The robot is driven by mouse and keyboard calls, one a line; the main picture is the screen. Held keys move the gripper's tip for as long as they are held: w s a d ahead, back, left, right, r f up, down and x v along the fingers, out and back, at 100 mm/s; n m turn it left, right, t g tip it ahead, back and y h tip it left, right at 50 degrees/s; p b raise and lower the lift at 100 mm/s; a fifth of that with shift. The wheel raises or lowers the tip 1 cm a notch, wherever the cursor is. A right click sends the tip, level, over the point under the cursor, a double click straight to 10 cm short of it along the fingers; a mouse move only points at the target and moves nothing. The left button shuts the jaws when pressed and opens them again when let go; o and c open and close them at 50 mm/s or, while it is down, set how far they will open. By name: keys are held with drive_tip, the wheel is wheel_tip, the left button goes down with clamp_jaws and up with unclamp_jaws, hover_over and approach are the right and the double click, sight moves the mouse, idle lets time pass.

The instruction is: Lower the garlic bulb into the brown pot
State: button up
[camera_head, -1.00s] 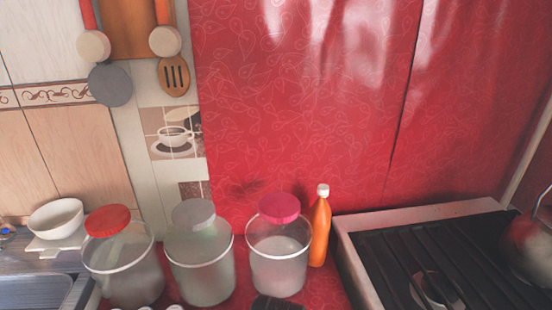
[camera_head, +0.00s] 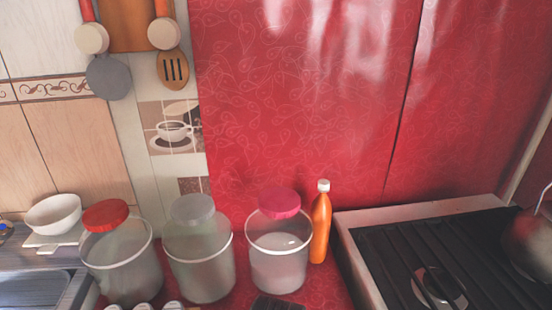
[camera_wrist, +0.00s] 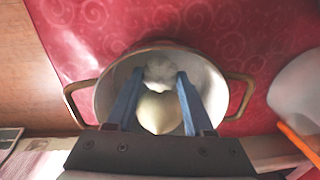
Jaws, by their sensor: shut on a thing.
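In the wrist view my gripper (camera_wrist: 161,74), with two blue fingers, is shut on the garlic bulb (camera_wrist: 160,72), a white, lumpy thing between the fingertips. The brown pot (camera_wrist: 104,104) is seen from above around the fingers, with a pale inside and a brass-coloured handle on each side. The bulb appears over or within the pot's opening; its height above the bottom is unclear. A smooth cream rounded thing (camera_wrist: 160,113) shows between the fingers below the bulb in the picture; I cannot tell whether it lies in the pot. The head view shows none of these clearly.
In the wrist view a pale bowl-like thing (camera_wrist: 300,88) and an orange strip (camera_wrist: 300,143) are at the right. In the head view, lidded tubs (camera_head: 200,262), an orange bottle (camera_head: 320,230) and a stove (camera_head: 400,262) line the red wall.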

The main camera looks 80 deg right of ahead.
drive_tip(key=shift+f+b, duration=1)
drive_tip(key=shift+f, duration=0.1)
idle(0.3)
drive_tip(key=o, duration=1.4)
drive_tip(key=r+p, duration=0.1)
drive_tip(key=r, duration=0.3)
drive_tip(key=r+p, duration=0.2)
drive_tip(key=r, duration=0.2)
drive_tip(key=r+p, duration=0.2)
drive_tip(key=r, duration=0.3)
drive_tip(key=shift+s+a, duration=0.15)
drive_tip(key=shift+a, duration=0.2)
